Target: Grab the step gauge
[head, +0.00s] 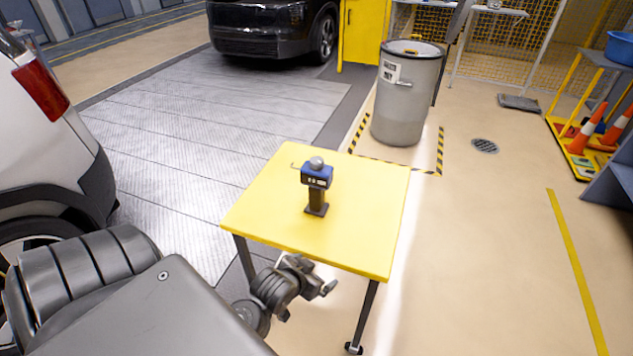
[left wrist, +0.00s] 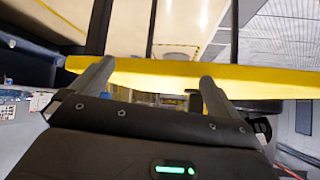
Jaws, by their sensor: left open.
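The step gauge (head: 317,176), a small device with a blue and black head, a grey knob on top and a dark post and foot, stands upright on the yellow table (head: 265,205). My left gripper (head: 312,287) is open and empty by the table's near edge, well short of the gauge. In the left wrist view the two fingers of the left gripper (left wrist: 155,82) stand apart before the yellow table edge (left wrist: 270,82), with nothing between them. The gauge does not show there. My right gripper is not in view.
The tabletop around the gauge is clear. A grey drum (head: 405,105) stands behind the table inside striped floor tape. A white car (head: 45,150) is at the left and a dark car (head: 270,28) at the back. Orange cones (head: 588,130) are at the right.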

